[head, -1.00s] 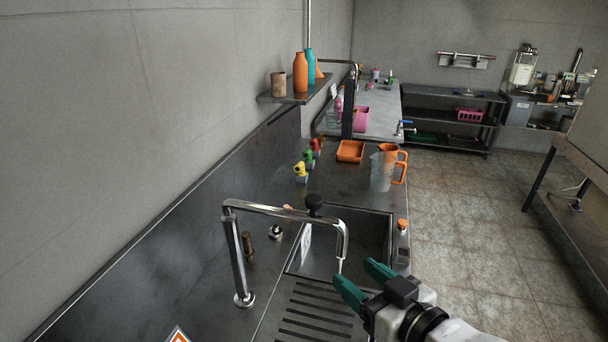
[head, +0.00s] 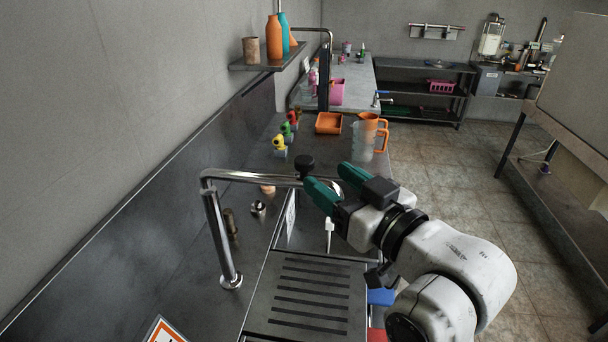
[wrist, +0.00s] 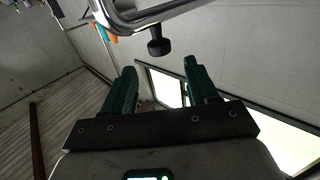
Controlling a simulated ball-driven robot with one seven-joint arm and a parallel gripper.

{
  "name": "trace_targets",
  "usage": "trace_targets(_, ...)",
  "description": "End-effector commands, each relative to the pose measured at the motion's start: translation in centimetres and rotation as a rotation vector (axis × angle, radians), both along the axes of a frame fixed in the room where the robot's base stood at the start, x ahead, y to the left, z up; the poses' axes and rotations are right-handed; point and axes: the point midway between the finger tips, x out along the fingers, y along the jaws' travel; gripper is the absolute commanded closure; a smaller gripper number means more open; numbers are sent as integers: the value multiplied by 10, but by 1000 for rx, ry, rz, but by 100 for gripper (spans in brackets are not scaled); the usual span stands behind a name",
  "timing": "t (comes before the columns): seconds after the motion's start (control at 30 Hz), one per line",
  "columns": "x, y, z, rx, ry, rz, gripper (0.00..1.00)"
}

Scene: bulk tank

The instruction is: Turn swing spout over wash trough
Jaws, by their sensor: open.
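The chrome swing spout (head: 250,178) rises on a post at the left and bends into a level arm; its pale outlet tip hangs over the sunken wash trough (head: 352,257). A black knob (head: 304,165) appears attached to the spout's arm. My gripper (head: 327,180) is open, with green fingers close to the spout's outer bend and hiding part of it. In the wrist view, the spout (wrist: 140,14) crosses the top with the knob (wrist: 158,47) hanging beyond the gap between the fingers (wrist: 160,78). Nothing is between them.
A slotted drainboard (head: 300,290) lies in front of the trough. Coloured valves (head: 281,143), an orange tray (head: 328,123) and a clear jug with orange handle (head: 365,138) stand behind. A wall shelf (head: 262,63) holds bottles. Open floor (head: 440,190) lies to the right.

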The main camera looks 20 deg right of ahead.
Motion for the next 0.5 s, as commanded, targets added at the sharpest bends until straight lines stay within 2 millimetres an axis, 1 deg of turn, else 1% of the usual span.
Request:
trace_targets(0.03, 9, 2, -3, -2, -1, 3, 42)
trace_targets(0.13, 23, 5, -3, -2, 0, 3, 42)
trace_targets(0.17, 28, 6, -3, -2, -1, 2, 42)
trace_targets(0.2, 35, 7, 2, -1, 3, 1, 42)
trace_targets(0.3, 52, 11, 2, -1, 3, 2, 42)
trace_targets(0.4, 64, 13, 2, 0, 3, 2, 42)
trace_targets(0.5, 72, 15, 1, 0, 2, 2, 42)
